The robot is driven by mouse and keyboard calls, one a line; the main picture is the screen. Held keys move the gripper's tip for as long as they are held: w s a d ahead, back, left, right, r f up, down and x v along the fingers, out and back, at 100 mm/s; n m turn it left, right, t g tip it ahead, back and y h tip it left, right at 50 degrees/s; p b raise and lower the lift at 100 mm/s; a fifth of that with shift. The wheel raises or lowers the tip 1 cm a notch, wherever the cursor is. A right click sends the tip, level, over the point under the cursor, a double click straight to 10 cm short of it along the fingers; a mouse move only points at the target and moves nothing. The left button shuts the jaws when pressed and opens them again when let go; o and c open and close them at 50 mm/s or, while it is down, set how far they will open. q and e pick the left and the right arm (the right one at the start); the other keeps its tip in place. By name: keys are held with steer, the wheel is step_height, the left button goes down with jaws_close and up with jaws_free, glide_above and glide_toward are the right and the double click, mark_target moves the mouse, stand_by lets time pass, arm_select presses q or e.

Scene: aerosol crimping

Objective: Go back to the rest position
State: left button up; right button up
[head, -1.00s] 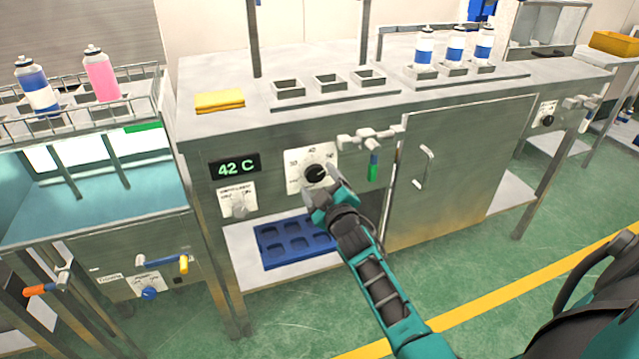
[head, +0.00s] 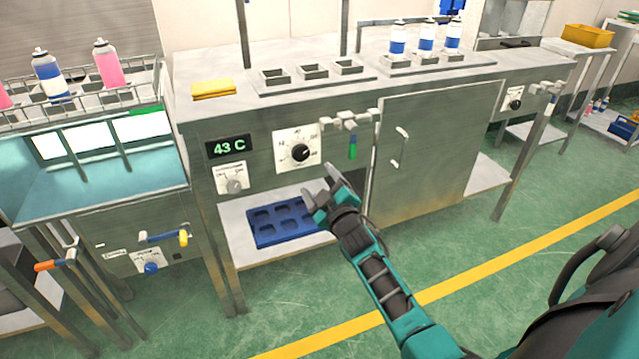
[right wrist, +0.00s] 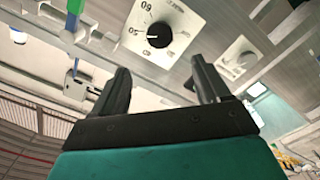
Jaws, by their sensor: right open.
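My right gripper (head: 328,192) is open and empty in the head view. It hangs in front of the steel bench, below and right of the black temperature knob (head: 300,152), and is apart from it. In the right wrist view the two dark fingers (right wrist: 165,88) stand apart with nothing between them, and the knob (right wrist: 158,35) shows beyond them. The green display (head: 229,147) reads 43 C. My left gripper is not in view.
A blue tray (head: 282,222) lies on the lower shelf behind the gripper. A green-tipped lever (head: 352,147) and a cabinet door (head: 440,150) are to the right. Spray cans (head: 427,38) stand on the bench top. Green floor (head: 480,300) is open in front.

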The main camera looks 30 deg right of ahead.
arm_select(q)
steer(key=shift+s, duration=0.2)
arm_select(e)
steer(key=shift+s, duration=0.2)
steer(key=s+a+f+m+g+y, duration=0.2)
steer(key=s+a+f+g+y, duration=0.15)
steer(key=s+a, duration=0.75)
steer(key=s+a+f+m+g+y, duration=0.1)
steer(key=s+a+f+g+y, duration=0.3)
steer(key=s+a, duration=0.7)
arm_select(q)
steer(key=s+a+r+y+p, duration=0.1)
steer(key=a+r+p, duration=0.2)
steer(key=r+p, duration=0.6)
steer(key=p, duration=0.4)
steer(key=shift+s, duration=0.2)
arm_select(e)
steer(key=s+d+r+h, duration=0.1)
steer(key=s+d+r, duration=0.2)
steer(key=r, duration=0.5)
steer(key=shift+s+r+m+t+h, duration=0.2)
steer(key=shift+r+m+t+h, duration=0.05)
steer(key=shift+m+t+h, duration=0.1)
